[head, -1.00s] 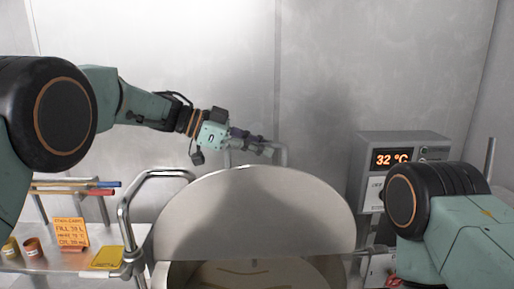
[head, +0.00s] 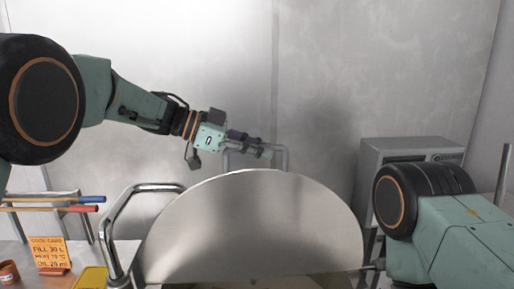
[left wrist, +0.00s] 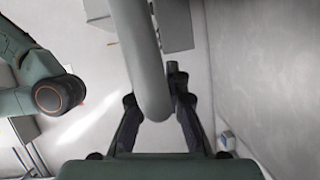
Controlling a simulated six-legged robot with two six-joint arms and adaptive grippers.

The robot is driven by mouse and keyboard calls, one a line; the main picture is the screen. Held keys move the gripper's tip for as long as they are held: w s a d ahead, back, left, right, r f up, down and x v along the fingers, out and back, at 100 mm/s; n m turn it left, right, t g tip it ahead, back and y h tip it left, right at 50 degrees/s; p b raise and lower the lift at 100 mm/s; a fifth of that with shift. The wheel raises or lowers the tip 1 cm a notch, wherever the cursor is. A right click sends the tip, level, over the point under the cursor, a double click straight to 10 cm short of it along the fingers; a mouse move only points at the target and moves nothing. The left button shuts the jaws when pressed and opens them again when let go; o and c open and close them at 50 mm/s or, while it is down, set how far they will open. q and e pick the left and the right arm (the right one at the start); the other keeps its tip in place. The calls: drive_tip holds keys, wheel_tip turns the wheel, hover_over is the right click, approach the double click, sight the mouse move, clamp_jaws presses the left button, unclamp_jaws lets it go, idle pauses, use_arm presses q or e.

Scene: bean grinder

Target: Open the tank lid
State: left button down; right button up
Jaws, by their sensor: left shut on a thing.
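The tank lid (head: 255,225) is a grey metal half-disc, raised and standing steeply with its curved edge up. A bent tube handle (head: 284,160) rises behind its top edge. My left gripper (head: 266,152) is shut on this handle. In the left wrist view the thick curved grey handle (left wrist: 145,60) passes between my fingers and hides part of them. A narrow strip of the tank opening (head: 290,283) shows under the lid's straight lower edge. My right arm is at the right, but its gripper is not in view.
A bent metal rail (head: 118,215) stands left of the lid. A side table holds an orange card (head: 49,254), a yellow pad (head: 92,279), a brown pot (head: 8,271) and coloured rods (head: 60,205). A grey control box (head: 412,144) stands behind my right arm.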

use_arm(q)
drive_tip(key=shift+w+f, duration=0.3)
drive_tip(key=shift+w, duration=0.05)
drive_tip(key=shift+s, duration=0.15)
drive_tip(key=shift+s+r, duration=0.1)
drive_tip(key=shift+s, duration=0.05)
drive_tip(key=c, duration=1.7)
unclamp_jaws()
drive_tip(key=o, duration=0.4)
drive_tip(key=shift+w, duration=0.35)
drive_tip(key=shift+c, duration=0.2)
